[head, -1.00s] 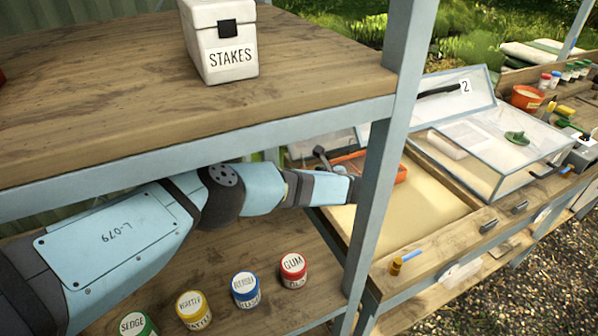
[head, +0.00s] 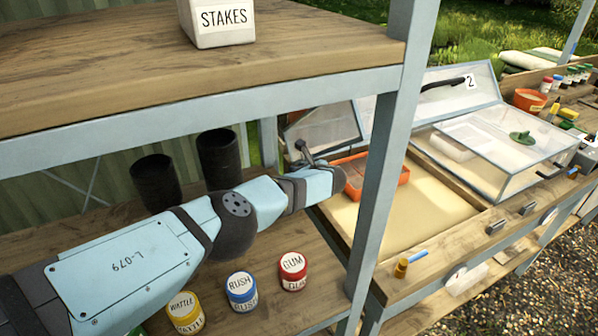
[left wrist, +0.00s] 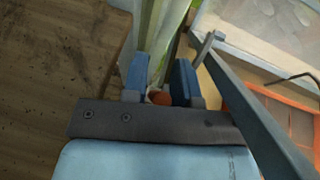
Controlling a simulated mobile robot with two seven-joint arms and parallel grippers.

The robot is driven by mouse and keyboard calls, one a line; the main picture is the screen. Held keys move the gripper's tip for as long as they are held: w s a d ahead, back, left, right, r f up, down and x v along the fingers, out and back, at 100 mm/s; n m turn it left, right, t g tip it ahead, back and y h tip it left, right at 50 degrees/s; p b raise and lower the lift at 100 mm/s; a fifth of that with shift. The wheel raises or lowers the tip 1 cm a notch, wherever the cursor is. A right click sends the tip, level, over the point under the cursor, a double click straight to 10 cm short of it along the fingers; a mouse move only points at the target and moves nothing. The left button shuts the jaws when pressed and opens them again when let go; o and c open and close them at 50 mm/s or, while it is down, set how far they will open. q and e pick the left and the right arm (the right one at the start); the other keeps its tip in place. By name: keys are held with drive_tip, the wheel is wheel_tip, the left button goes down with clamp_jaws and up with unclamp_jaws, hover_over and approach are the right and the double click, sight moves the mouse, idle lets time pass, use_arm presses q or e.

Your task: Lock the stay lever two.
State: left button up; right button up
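A grey bar with a block-like end (left wrist: 211,42) slants just right of the fingers. A grey bar with a knob-like end (head: 304,150) also shows above my wrist in the head view. The raised glass lid bears a label 2 (head: 470,82). No lever is clearly labelled.
An orange tray (head: 388,184) lies in the sandy bed (head: 425,215). Black pots (head: 218,160) and labelled jars (head: 241,291) stand on the lower shelf. The STAKES box (head: 222,22) is above.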

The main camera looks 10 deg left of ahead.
use_arm(q)
clamp_jaws()
drive_tip(key=shift+s+d+f+t, duration=0.1)
drive_tip(key=shift+s+d+t, duration=0.15)
drive_tip(key=shift+t, duration=0.15)
drive_tip(key=shift+s+d+f+t+y+b, duration=0.15)
drive_tip(key=shift+s+f+t+y+b, duration=0.15)
drive_tip(key=shift+t+y+b, duration=0.3)
drive_tip(key=shift+s+d+y+b, duration=0.1)
drive_tip(key=shift+s+y+b, duration=0.1)
drive_tip(key=shift+y+b, duration=0.15)
drive_tip(key=shift+s+d+t+y, duration=0.15)
drive_tip(key=shift+t+y, duration=0.1)
drive_tip(key=shift+t, duration=0.25)
drive_tip(key=shift+r, duration=0.15)
drive_tip(key=shift+o, duration=1.8)
unclamp_jaws()
